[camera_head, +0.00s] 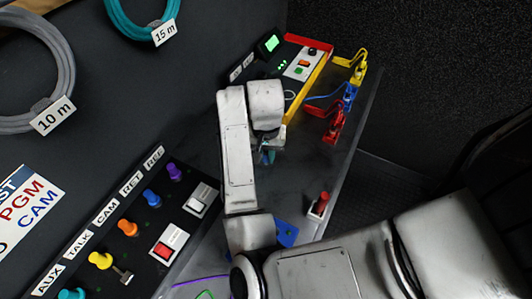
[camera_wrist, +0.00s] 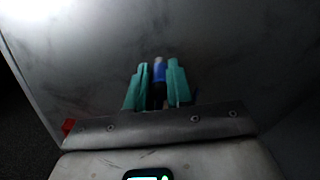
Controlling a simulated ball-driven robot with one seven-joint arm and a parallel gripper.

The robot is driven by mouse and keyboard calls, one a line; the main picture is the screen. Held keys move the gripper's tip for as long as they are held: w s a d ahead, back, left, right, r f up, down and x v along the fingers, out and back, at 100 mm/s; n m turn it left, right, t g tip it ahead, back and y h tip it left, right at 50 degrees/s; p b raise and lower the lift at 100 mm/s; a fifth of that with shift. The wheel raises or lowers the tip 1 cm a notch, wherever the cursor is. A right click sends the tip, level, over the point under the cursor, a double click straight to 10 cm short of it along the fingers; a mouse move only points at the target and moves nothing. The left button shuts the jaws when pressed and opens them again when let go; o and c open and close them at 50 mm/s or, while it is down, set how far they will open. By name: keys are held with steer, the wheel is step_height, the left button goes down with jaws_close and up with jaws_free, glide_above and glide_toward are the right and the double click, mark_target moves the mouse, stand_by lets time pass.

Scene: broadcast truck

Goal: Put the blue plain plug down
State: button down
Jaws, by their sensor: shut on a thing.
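My gripper (camera_head: 267,155) is over the grey worktop, beyond my bent arm, and mostly hidden by my wrist in the head view. In the wrist view its two teal fingers (camera_wrist: 157,88) are shut on the blue plain plug (camera_wrist: 159,70). The plug's blue end shows between the fingertips, with a dark part below it. The plug cannot be made out clearly in the head view. Whether it touches the worktop (camera_head: 290,180) cannot be told.
A box with a red and yellow frame (camera_head: 318,75) stands at the back. Yellow, blue and red clamps (camera_head: 334,127) line the right edge. A small red-topped piece (camera_head: 319,204) and a blue plate (camera_head: 287,234) lie nearer. A knob panel (camera_head: 130,230) is at left. Worktop around the gripper looks bare.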

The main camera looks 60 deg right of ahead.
steer(key=shift+f, duration=0.1)
steer(key=shift+f, duration=0.15)
steer(key=c, duration=1)
jaws_free()
